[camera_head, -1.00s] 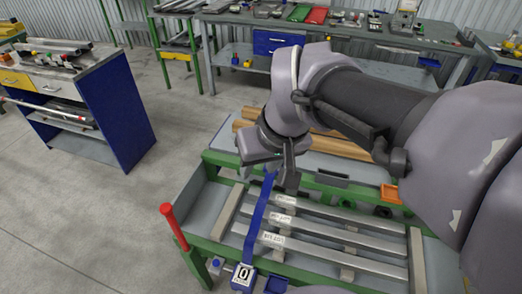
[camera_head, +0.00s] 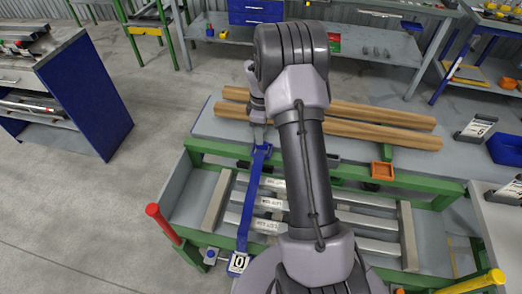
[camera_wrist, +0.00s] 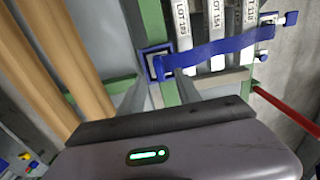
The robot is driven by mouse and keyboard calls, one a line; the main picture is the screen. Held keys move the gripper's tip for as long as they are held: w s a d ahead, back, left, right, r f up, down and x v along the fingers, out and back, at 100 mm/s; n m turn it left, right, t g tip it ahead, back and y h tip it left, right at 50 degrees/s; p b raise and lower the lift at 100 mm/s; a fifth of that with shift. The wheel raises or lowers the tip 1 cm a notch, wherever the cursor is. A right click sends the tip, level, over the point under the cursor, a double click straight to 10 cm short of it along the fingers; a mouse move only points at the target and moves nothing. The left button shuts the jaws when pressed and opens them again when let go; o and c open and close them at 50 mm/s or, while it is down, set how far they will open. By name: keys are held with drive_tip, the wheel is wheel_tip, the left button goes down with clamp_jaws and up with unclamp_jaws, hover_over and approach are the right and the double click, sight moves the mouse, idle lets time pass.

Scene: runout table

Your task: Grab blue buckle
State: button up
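A blue strap (camera_head: 248,205) runs across several pale metal bars (camera_head: 270,203) with lot labels. At its far end sits a blue buckle (camera_head: 262,151), a square frame beside the green rail; it also shows in the wrist view (camera_wrist: 157,64). My gripper (camera_head: 262,134) is just beyond the buckle in the head view. In the wrist view my gripper (camera_wrist: 162,84) has its two grey fingers apart, with the buckle ahead between their tips. I cannot tell whether they touch it.
Red (camera_head: 162,222) and yellow (camera_head: 480,283) posts stand at the near corners. A blue-sided cart (camera_head: 88,95) stands left across open floor.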

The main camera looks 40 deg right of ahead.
wheel_tip(320, 180, down, 6)
drive_tip(key=shift+d+r+b, duration=0.1)
drive_tip(key=shift+r+b, duration=0.05)
drive_tip(key=shift+b, duration=1.05)
drive_tip(key=shift+s+r, duration=0.1)
drive_tip(key=shift+r, duration=0.05)
drive_tip(key=shift+c, duration=0.7)
clamp_jaws()
